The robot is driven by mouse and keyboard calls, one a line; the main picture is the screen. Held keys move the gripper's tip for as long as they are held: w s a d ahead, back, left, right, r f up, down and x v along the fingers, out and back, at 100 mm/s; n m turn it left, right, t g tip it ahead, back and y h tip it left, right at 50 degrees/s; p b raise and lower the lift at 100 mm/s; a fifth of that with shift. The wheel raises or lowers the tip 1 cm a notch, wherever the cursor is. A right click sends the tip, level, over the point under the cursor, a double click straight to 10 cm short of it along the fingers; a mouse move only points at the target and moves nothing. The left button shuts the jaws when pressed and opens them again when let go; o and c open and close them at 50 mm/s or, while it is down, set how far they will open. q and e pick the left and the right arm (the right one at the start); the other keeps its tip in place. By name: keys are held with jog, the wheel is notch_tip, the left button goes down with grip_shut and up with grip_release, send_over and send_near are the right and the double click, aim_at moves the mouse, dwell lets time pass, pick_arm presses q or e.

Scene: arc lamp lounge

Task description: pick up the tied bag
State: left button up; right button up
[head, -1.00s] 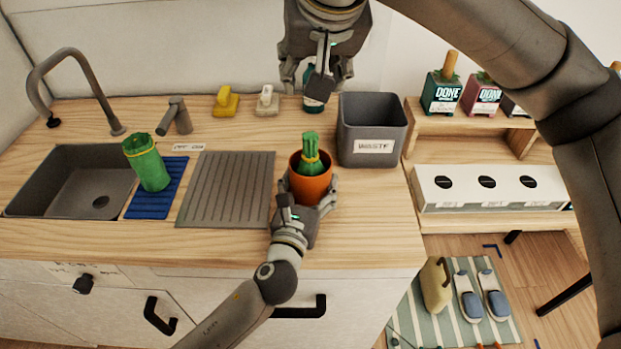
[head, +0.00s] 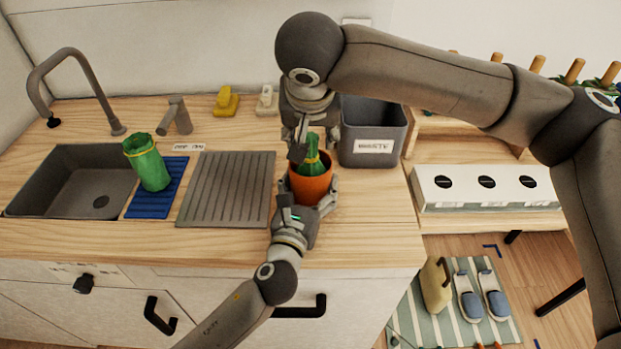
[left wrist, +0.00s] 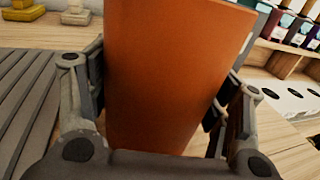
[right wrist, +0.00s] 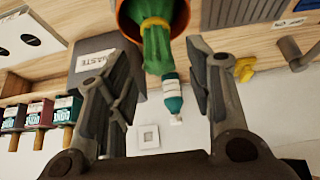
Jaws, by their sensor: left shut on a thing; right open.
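The tied bag (head: 317,166) is green with a yellow tie and stands in an orange pot (head: 311,190) on the counter. My left gripper (head: 307,203) is shut around the pot, whose orange wall (left wrist: 165,75) fills the left wrist view. My right gripper (head: 303,146) is open and points down just above and beside the bag's top, partly covering it. In the right wrist view, the bag (right wrist: 156,42) lies at the top between and beyond the open fingers (right wrist: 160,60), with nothing held. I cannot tell in the head view whether a finger touches the bag.
A grey waste bin (head: 374,130) stands close behind right of the pot. A ridged grey mat (head: 226,190) lies to the left. Another green bag (head: 147,163) stands on a blue mat (head: 152,205) by the sink. A teal bottle (right wrist: 172,98) shows in the right wrist view.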

aim_at(311, 170)
jog(key=shift+x, duration=1.5)
grip_shut()
